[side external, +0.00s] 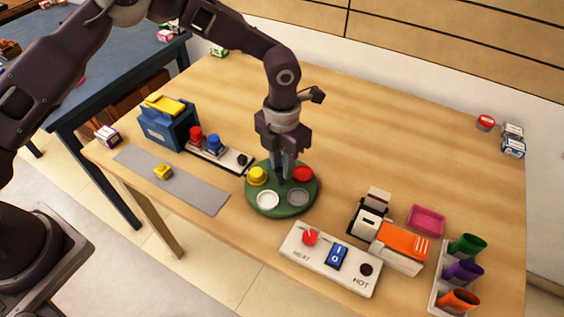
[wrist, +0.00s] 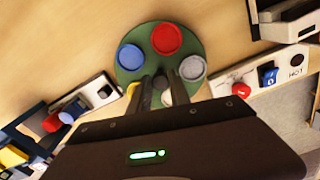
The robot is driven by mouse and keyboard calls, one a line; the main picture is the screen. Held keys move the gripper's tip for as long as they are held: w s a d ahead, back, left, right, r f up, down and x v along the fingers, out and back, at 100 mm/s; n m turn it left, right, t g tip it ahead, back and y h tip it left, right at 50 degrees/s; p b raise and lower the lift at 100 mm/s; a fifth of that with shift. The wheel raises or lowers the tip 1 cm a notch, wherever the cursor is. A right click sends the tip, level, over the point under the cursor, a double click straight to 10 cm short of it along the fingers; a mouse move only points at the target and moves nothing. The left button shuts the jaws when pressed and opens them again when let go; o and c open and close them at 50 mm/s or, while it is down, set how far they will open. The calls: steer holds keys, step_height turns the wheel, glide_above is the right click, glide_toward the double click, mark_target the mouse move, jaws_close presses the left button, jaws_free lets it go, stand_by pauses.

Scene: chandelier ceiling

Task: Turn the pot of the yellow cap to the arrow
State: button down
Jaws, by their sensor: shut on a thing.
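A round green turntable (side external: 283,211) bears colored pots around its rim. The yellow-capped pot (side external: 257,175) is at its left in the side view; only a sliver of it shows beside a finger in the wrist view. A red pot (side external: 303,174), a grey pot (side external: 298,197) and a white pot (side external: 268,199) also show. A blue pot (wrist: 131,56) shows in the wrist view, hidden behind my gripper in the side view. My gripper (side external: 283,177) points down at the turntable's middle, shut on its center knob, which the fingers mostly hide. I cannot make out the arrow.
A white strip with a black knob (side external: 243,160) and red and blue buttons lies left of the turntable. A HEAT/HOT switch panel (side external: 331,259) stands close in front. A blue box (side external: 168,127), orange-topped box (side external: 401,245) and colored cups are farther off.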

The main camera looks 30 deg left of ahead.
steer(key=shift+r+m, duration=0.1)
steer(key=shift+m, duration=1)
steer(key=shift+d+m, duration=0.1)
steer(key=shift+m, duration=0.5)
steer(key=c, duration=1.2)
jaws_free()
step_height(320, 180, up, 7)
steer(key=shift+r, duration=0.1)
